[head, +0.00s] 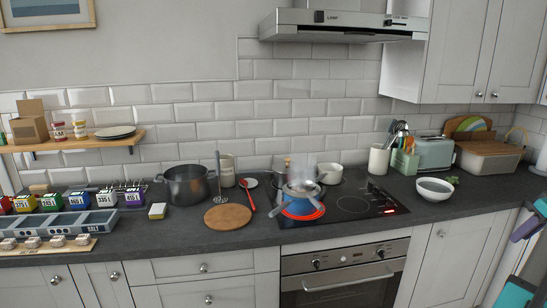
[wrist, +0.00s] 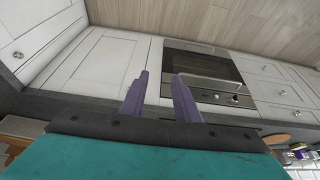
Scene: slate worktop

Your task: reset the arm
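My gripper (wrist: 160,76) shows in the wrist view as two purple fingers standing apart, with nothing between them. Behind the gap are the white cabinet fronts and the edge of the oven. In the head view part of my arm, teal and purple, shows at the right edge, in front of the right-hand cabinets and clear of the worktop items. The fingertips cannot be made out clearly there.
The slate worktop (head: 240,237) is crowded. A blue pot (head: 301,192) steams on a glowing ring of the hob (head: 350,202). A dark stockpot (head: 188,186), round board (head: 228,217), white bowl (head: 434,189) and toaster (head: 434,154) stand around. The oven (wrist: 205,75) lies below.

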